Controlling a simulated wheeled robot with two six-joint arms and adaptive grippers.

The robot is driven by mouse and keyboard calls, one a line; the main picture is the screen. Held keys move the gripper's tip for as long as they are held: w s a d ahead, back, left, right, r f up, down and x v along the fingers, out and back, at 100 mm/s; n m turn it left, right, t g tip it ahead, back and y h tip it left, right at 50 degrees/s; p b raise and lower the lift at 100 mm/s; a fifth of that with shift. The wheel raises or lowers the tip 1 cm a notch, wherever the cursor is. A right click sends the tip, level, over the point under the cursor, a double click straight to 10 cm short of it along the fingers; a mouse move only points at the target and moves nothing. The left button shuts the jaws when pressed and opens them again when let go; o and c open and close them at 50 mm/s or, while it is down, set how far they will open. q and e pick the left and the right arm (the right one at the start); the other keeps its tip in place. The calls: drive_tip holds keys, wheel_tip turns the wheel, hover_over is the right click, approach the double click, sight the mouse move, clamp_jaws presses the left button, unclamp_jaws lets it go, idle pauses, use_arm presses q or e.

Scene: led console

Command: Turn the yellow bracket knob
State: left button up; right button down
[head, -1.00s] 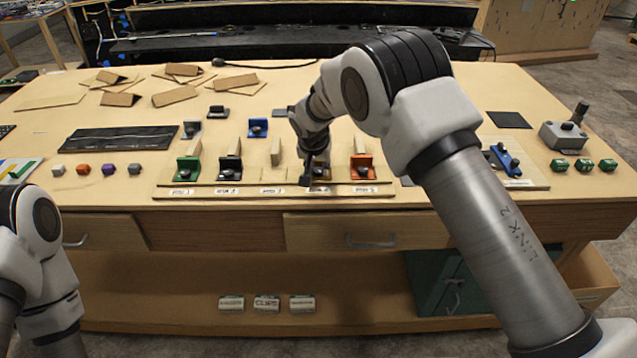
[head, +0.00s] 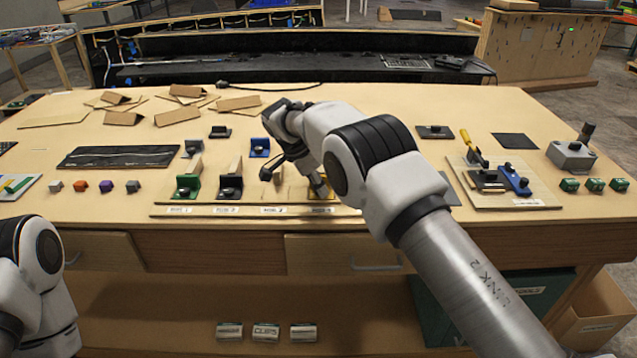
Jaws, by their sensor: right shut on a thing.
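The yellow bracket (head: 325,197) sits in the fourth place along the front rail of the console board; little of it shows. Its knob is hidden by my right gripper. My right gripper (head: 318,187) reaches down and to the right onto this bracket, shut on what appears to be its knob. How far the knob is turned cannot be seen. A dark part (head: 267,174) hangs left of the fingertips, above the third place; I cannot tell whether it is part of the gripper. My left arm shows at the lower left, but its gripper is out of view.
A green bracket (head: 186,186) and a black bracket (head: 229,187) stand left on the same board. A blue bracket (head: 259,147) stands behind. My right forearm covers the board's right end. A board with a yellow-handled part (head: 467,139) lies farther right.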

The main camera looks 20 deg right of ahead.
drive_tip(key=shift+w+r+m+g+p, duration=0.1)
drive_tip(key=shift+m+g+p, duration=0.25)
drive_tip(key=shift+m, duration=0.3)
drive_tip(key=shift+w+r+m+g+p, duration=0.15)
drive_tip(key=shift+m+p, duration=0.25)
drive_tip(key=shift+m, duration=0.55)
drive_tip(key=c, duration=1.2)
unclamp_jaws()
drive_tip(key=shift+s, duration=0.1)
drive_tip(key=shift+f, duration=0.15)
